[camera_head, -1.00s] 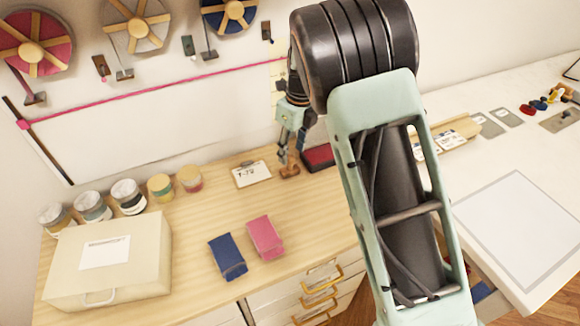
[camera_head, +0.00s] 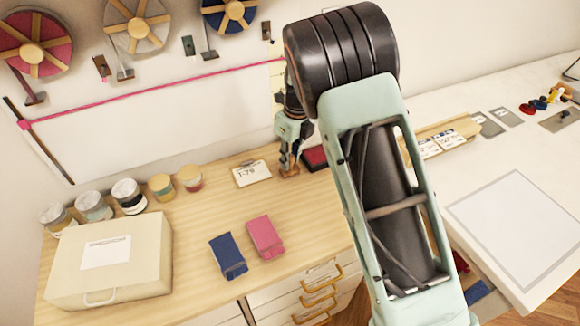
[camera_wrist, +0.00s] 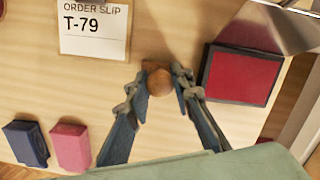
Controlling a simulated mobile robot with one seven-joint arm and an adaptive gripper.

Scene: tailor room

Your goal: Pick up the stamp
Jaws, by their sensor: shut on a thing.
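The stamp (camera_wrist: 159,82) shows a round brown wooden knob in the wrist view, between my two fingertips. It also shows small in the head view (camera_head: 289,172), low on the wooden table beside the order slip. My gripper (camera_wrist: 157,84) points down at it with a finger on each side, shut on the knob. In the head view my gripper (camera_head: 288,162) is at the table's back area. The stamp's base is mostly hidden, and I cannot tell whether it touches the table.
A red ink pad (camera_wrist: 241,75) lies right of the stamp. The order slip T-79 (camera_wrist: 94,28) lies left. Blue (camera_head: 228,256) and pink (camera_head: 265,236) blocks, several jars (camera_head: 129,196) and a cream box (camera_head: 110,262) stand on the wooden table (camera_head: 205,208). The table's middle is clear.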

